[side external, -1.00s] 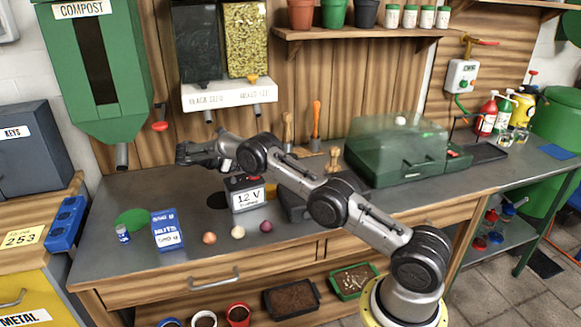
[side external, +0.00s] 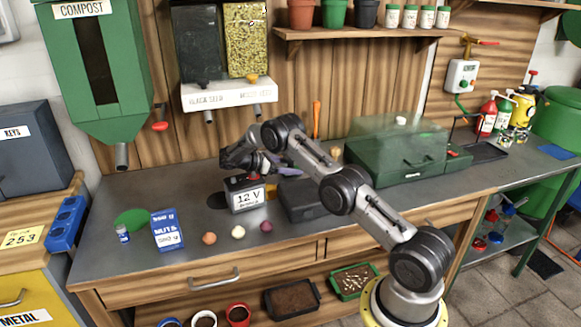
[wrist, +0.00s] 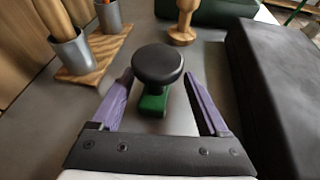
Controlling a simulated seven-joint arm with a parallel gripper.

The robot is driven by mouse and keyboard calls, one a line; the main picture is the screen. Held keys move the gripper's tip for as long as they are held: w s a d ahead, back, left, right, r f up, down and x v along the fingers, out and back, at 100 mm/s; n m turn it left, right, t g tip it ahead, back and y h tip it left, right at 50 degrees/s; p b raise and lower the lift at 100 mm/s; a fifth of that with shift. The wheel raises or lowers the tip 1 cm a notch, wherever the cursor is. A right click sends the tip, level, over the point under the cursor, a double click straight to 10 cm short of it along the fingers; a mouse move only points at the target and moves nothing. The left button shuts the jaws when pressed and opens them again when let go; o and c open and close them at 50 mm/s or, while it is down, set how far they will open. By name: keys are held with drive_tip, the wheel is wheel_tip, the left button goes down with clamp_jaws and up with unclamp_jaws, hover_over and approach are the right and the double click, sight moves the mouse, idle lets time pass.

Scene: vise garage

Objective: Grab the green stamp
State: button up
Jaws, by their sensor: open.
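The green stamp has a round black knob and a green base (wrist: 152,104) and stands upright on the worktop in the wrist view. My gripper (wrist: 158,82) is open, with its two purple fingers pointing toward the stamp, one on each side of it in the picture. I cannot tell whether either finger touches it. In the side external view my gripper (side external: 275,166) is low over the bench, behind the 12 V battery (side external: 246,193). The stamp cannot be made out in that view.
A dark box (wrist: 285,85) stands close on the right of my gripper. A wooden stand (wrist: 95,52) with metal cups of handles is at the far left. A wooden-handled piece (wrist: 183,28) stands behind the stamp. A green case (side external: 395,150) sits farther right on the bench.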

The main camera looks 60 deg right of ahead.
drive_tip(key=shift+s+d+f, duration=0.1)
drive_tip(key=shift+s+d, duration=0.05)
drive_tip(key=shift+d, duration=0.05)
clamp_jaws()
idle(0.3)
